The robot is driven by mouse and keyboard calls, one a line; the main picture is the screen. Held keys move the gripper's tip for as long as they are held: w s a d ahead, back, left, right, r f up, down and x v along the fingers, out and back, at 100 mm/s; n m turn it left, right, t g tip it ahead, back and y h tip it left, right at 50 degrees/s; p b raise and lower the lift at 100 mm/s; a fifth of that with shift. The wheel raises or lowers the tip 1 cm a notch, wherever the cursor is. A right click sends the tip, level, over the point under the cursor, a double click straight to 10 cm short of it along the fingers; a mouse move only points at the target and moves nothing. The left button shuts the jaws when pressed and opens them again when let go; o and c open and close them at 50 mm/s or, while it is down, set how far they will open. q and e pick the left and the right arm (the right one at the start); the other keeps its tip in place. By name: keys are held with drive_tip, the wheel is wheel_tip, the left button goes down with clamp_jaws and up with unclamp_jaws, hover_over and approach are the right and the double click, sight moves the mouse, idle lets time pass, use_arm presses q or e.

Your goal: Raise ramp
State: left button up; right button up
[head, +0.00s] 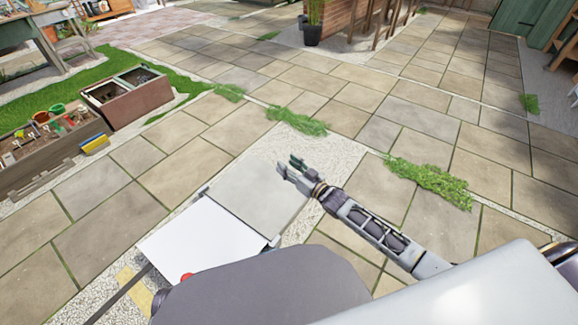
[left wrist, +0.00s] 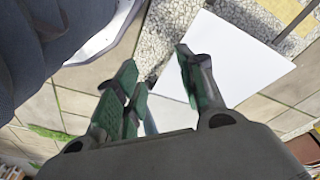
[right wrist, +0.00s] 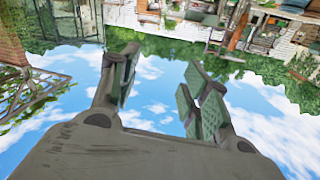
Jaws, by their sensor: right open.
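In the head view a flat panel that looks like the ramp lies in front of me. It has a white part (head: 205,238) near me and a greyer part (head: 258,188) beyond it. My right gripper (head: 291,168) is open and empty beside the far right corner of the grey part, apparently above it. In the right wrist view its fingers (right wrist: 160,64) are spread against sky. My left gripper (left wrist: 158,65) shows only in the left wrist view, its fingers apart. A white panel (left wrist: 235,58) shows behind them; I cannot tell whether they touch it.
A wooden planter box (head: 48,150) with pots and tools stands at the left. A brown two-part bin (head: 135,103) is behind it. A dark plant pot (head: 312,35) stands at the back. Paving (head: 480,140) at the right is mostly clear.

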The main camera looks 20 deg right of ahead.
clamp_jaws()
